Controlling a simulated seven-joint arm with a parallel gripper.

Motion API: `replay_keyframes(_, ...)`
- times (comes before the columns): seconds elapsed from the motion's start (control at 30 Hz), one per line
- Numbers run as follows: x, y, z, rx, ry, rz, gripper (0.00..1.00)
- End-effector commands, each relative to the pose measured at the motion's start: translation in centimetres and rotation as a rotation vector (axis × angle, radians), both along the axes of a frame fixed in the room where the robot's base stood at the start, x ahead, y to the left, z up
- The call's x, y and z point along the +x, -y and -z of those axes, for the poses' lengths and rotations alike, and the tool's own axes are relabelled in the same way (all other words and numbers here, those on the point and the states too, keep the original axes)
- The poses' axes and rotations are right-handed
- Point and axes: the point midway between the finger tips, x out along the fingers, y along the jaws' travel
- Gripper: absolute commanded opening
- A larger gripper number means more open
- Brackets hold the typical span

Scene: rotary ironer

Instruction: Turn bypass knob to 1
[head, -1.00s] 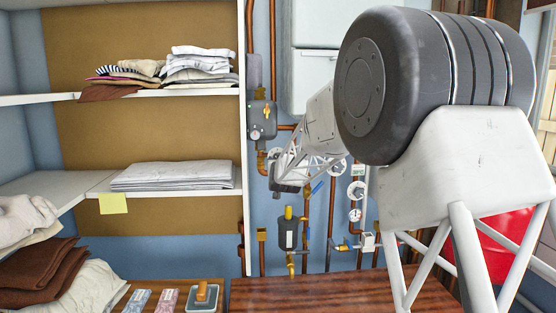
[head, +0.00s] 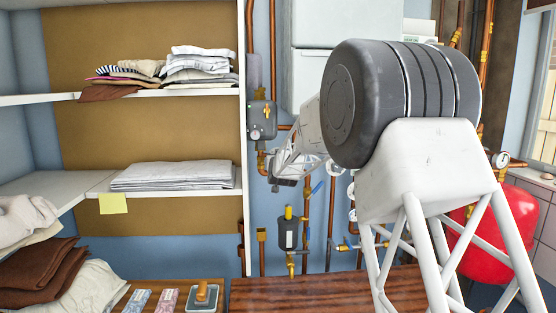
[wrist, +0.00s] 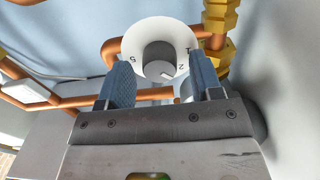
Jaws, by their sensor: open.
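In the wrist view a dark round knob (wrist: 159,56) sits on a white dial plate (wrist: 125,42). The marks 1 and 2 show on the plate's right side, and a mark like an S on its left. A pale line on the knob's face seems to point toward the 2. My gripper (wrist: 163,75) is open, with one blue-grey finger on each side of the knob in the picture. I cannot tell whether they touch it. In the head view my gripper (head: 284,181) is small and near the pipe wall, and I cannot make out this knob there.
Copper pipes (wrist: 85,101) run behind the dial, and a brass fitting (wrist: 219,18) stands at upper right. In the head view a grey box (head: 262,122) and a dark valve unit (head: 288,233) are near my gripper. A shelf (head: 215,186) with folded linen stands left.

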Motion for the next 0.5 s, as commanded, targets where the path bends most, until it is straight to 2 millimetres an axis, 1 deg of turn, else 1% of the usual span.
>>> replay_keyframes(0.1, -0.01, 0.0, 0.0, 0.0, 0.0, 0.0, 0.6)
replay_keyframes(0.17, -0.01, 0.0, 0.0, 0.0, 0.0, 0.0, 0.5)
replay_keyframes(0.4, -0.01, 0.0, 0.0, 0.0, 0.0, 0.0, 0.14)
replay_keyframes(0.43, -0.01, 0.01, 0.01, 0.0, 0.0, 0.0, 0.1)
replay_keyframes(0.5, -0.01, 0.01, 0.01, 0.0, 0.0, 0.0, 0.1)
